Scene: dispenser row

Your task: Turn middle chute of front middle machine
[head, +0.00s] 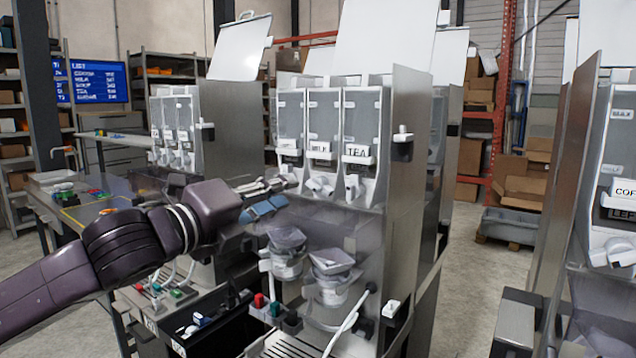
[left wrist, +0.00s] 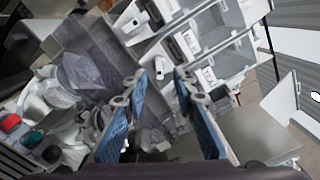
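The front middle machine (head: 408,130) is a tall steel dispenser with three clear-fronted canisters side by side; the middle label reads MILK and the right one TEA. Its middle chute (head: 320,187) is a white spout below the MILK label. The right chute (head: 354,189) sits under TEA. The left chute is partly hidden by my arm's end. My left gripper (head: 264,208), with blue finger pads, is just left of and below the chutes, apart from the middle one. The left wrist view shows its fingers (left wrist: 165,88) spread with nothing clearly between them, and white chutes beyond. My right gripper is not in view.
Cups (head: 331,275) stand in the machine's bay below the chutes, near red and green buttons (head: 267,304). Another machine (head: 181,125) stands behind left; one more (head: 610,170) stands close at right. Open floor (head: 470,290) lies between the middle and right machines.

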